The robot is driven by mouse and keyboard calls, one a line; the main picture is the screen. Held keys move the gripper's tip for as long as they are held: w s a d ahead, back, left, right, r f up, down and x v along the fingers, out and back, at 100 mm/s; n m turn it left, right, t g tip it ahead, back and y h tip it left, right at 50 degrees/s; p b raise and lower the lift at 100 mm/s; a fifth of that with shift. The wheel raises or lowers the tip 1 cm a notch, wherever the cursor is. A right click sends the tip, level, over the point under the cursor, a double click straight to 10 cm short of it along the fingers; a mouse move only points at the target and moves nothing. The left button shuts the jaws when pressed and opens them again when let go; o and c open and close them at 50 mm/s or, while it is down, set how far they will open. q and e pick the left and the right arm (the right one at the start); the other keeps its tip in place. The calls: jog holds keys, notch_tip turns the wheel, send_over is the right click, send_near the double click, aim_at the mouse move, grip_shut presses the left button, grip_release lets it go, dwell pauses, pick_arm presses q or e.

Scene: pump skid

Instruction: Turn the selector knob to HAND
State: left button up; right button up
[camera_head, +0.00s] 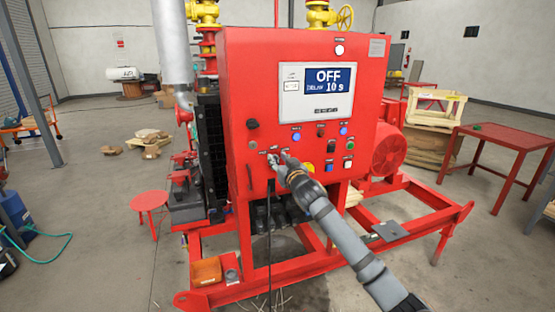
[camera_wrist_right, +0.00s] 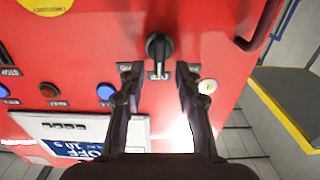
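The selector knob (camera_wrist_right: 158,46) is black and sits on the red control panel (camera_head: 245,90). In the right wrist view its grip bar runs up and down the picture, with small labels around it that are too blurred to read. My right gripper (camera_wrist_right: 157,72) is open, its two dark fingers at the left and right of the knob, with gaps on both sides. In the head view my right gripper (camera_head: 279,163) is at the panel's lower left and hides most of the knob. The display (camera_head: 316,92) reads OFF and DELAY 10 s. My left gripper is not in view.
Blue buttons (camera_head: 296,137), a black switch and other small controls are close by on the panel. A yellow disc (camera_wrist_right: 45,5) is near the knob. A black handle (camera_head: 250,177) is at the panel's left edge. A red table (camera_head: 497,138) stands at the right.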

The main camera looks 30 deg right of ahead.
jog(key=shift+s+r, duration=0.1)
jog(key=shift+s, duration=0.05)
jog(key=shift+c, duration=2.4)
jog(key=shift+w+d+f, duration=0.1)
jog(key=shift+w+f, duration=0.15)
grip_shut()
jog(key=shift+w+a+n+p, duration=0.1)
jog(key=shift+a+n+p, duration=0.15)
jog(key=shift+n+p, duration=0.95)
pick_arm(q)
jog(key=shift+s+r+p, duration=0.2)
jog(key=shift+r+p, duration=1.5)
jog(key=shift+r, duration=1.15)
pick_arm(e)
jog(key=shift+w+a+f+n, duration=0.1)
jog(key=shift+a+n, duration=0.05)
jog(key=shift+n, duration=1.1)
jog(key=shift+s+a+f+n, duration=0.1)
jog(key=shift+a+f+n, duration=0.05)
jog(key=shift+n, duration=1.05)
jog(key=shift+w+a+f+n, duration=0.1)
jog(key=shift+a+n, duration=0.05)
jog(key=shift+n, duration=1.1)
